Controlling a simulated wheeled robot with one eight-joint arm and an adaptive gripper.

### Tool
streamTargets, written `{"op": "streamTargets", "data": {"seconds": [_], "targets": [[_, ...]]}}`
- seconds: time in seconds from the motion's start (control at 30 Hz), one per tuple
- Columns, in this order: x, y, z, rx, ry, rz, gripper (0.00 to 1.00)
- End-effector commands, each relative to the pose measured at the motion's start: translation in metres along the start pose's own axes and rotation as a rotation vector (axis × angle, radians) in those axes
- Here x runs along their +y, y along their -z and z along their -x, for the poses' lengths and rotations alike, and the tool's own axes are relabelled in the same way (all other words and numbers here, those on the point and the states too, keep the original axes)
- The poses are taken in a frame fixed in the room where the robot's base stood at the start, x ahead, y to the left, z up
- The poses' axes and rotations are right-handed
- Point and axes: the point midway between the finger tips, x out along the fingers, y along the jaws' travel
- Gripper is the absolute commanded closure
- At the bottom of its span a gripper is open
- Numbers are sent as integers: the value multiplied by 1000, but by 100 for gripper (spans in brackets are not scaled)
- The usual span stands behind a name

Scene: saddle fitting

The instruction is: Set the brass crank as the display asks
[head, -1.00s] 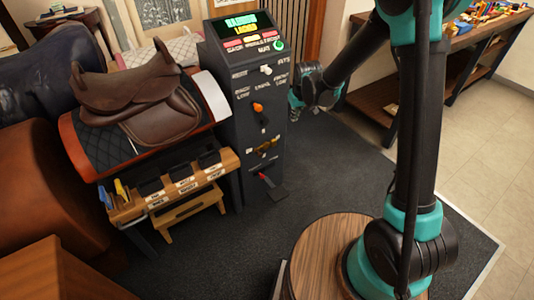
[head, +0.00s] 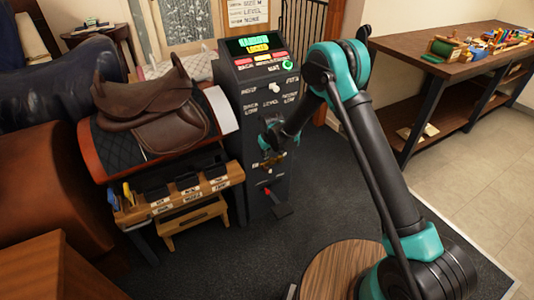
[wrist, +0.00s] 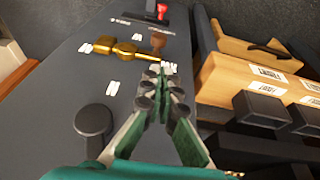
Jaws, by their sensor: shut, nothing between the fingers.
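The brass crank (head: 268,163) is on the front of the dark machine column, below the middle controls. In the wrist view the crank (wrist: 122,50) shows as a brass bar with a thick hub and a brown knob at its right end. My gripper (wrist: 160,82) is shut and empty, with its fingertips just short of the crank and apart from it in the picture. In the head view my gripper (head: 270,143) is in front of the column and hides part of its face. The display (head: 257,45) has green and yellow text, too small to read surely.
A red lever (head: 268,190) is below the crank. A black round knob (wrist: 94,120) is left of my fingers. A wooden rack with dark bins (head: 185,192) stands close at the left, beside a brown saddle (head: 155,105). Open floor lies to the right.

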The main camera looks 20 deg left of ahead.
Motion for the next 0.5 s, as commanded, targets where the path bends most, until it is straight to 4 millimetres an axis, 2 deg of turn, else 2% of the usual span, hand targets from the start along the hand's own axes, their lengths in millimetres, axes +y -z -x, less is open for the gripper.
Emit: {"op": "streamTargets", "data": {"seconds": [0.3,0.5], "targets": [[0,0,-55,0,0,-1,100],[3,-7,-80,0,0,-1,100]]}}
